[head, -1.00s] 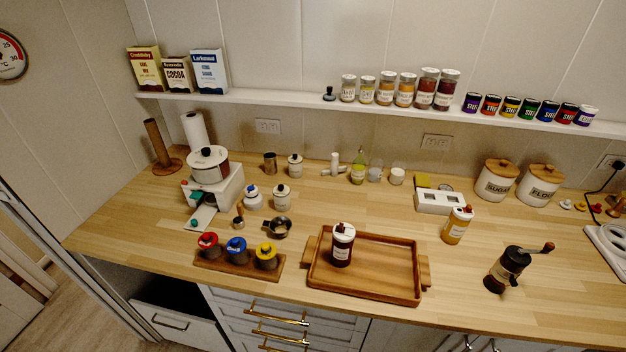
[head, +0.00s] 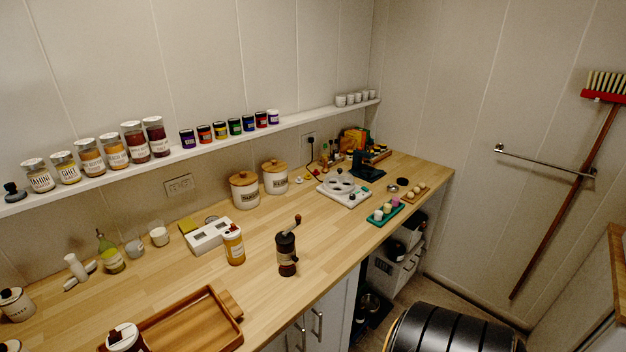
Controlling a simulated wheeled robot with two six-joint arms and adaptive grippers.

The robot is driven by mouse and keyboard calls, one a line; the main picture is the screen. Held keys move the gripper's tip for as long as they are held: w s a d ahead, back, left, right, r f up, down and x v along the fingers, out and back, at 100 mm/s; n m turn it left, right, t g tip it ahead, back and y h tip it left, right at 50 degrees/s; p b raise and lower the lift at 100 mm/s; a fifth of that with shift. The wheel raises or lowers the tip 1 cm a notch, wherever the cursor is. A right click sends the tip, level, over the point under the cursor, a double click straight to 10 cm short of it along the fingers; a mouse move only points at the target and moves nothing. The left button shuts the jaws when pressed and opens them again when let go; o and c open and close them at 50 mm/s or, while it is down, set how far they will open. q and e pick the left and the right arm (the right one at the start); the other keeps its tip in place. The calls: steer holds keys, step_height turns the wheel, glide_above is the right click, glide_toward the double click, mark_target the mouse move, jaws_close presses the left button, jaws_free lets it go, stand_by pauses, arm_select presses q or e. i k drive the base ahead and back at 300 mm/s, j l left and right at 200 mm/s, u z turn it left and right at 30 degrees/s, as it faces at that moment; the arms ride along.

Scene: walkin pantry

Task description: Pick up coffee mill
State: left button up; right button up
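The coffee mill (head: 287,254) stands upright on the wooden counter (head: 330,232), a little back from its front edge. It has a dark body with a brownish middle and a crank with a wooden knob on top. Nothing touches it. An orange-filled jar (head: 234,246) stands to its left. Neither of my grippers shows in the head view.
A wooden tray (head: 190,322) lies to the left, with a dark jar (head: 124,338) at it. Canisters (head: 244,190) stand behind the mill. A white appliance (head: 343,191) and a green tray (head: 385,213) are to the right. A black rounded object (head: 450,330) stands on the floor.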

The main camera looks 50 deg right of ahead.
mark_target(286, 248)
steer(key=z, duration=1.45)
